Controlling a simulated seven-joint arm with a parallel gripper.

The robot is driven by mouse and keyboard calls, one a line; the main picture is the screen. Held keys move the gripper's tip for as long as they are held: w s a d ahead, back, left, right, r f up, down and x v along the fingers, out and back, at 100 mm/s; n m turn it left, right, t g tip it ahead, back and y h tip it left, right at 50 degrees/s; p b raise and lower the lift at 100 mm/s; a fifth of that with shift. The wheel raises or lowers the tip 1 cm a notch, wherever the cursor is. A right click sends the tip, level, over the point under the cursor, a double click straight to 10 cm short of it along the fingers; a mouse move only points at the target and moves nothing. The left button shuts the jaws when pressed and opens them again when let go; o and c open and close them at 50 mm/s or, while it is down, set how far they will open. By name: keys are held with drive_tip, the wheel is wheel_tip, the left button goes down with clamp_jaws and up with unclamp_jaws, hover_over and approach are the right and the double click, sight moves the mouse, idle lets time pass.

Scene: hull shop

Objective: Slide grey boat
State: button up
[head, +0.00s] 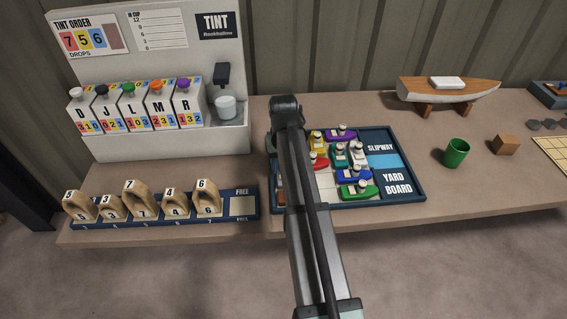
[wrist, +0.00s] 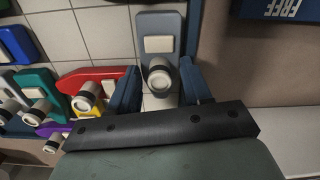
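The grey boat (wrist: 160,24) lies on the yard board, as the wrist view shows. It has a pale block on its deck and an upright round post (wrist: 160,78) with a dark band. My gripper (wrist: 159,66) is open, with one blue finger on each side of the post. Small gaps seem to show between the fingers and the post. In the head view my arm covers the left part of the yard board (head: 405,202), and I cannot make out the grey boat there.
A red boat (wrist: 86,78) lies close to my left finger in the wrist view; teal, purple, green and blue boats are beyond. In the head view, the slipway (head: 383,160) is at the board's right. A rack of numbered wooden pieces (head: 158,231) stands left.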

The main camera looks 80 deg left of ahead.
clamp_jaws()
drive_tip(key=shift+a, duration=0.1)
idle(0.4)
drive_tip(key=a, duration=1.2)
drive_tip(key=shift+a+r, duration=0.1)
drive_tip(key=shift+a, duration=0.3)
drive_tip(key=shift+c, duration=0.8)
unclamp_jaws()
drive_tip(key=shift+o, duration=1.3)
drive_tip(key=shift+d, duration=0.1)
wheel_tip(320, 180, up, 14)
